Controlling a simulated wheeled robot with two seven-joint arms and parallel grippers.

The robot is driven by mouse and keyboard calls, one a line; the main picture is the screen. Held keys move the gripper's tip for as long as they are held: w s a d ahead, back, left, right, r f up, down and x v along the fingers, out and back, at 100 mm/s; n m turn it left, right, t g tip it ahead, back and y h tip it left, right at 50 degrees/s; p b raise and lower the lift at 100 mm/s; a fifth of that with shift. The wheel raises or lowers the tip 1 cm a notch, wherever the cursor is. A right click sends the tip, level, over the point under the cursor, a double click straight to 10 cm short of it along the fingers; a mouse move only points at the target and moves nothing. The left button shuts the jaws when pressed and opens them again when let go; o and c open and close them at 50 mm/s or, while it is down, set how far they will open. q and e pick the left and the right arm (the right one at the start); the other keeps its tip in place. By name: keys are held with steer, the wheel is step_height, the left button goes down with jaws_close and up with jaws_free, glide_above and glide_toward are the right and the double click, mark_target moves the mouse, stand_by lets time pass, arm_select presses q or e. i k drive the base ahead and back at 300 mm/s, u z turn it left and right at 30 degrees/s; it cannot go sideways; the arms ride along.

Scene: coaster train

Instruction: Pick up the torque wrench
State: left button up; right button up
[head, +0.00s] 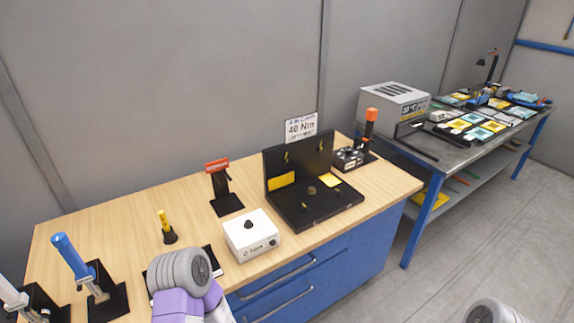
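Several upright tools stand on the wooden bench, and I cannot tell for sure which is the torque wrench. A blue-handled tool (70,255) stands tilted in a black holder at the left front. A white-handled tool (14,295) stands at the far left, partly cut off by the frame edge. An orange-handled tool (371,122) stands upright in a black holder at the bench's right back. A red-topped device (217,167) stands on a black base in the middle. Grey and purple parts of my arms show at the bottom, but neither gripper is visible.
The wooden bench (120,215) also holds a small yellow-and-black tool (163,228), a white box (250,240), a black fixture (318,212) below a "40 Nm" sign (300,127), and a black gauge box (347,158). A metal table (448,155) with colourful trays stands to the right.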

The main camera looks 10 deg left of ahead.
mark_target(13, 300)
steer(key=u, duration=0.1)
steer(key=k, duration=0.4)
steer(key=u, duration=0.75)
steer(key=i, duration=0.8)
steer(key=z, duration=0.85)
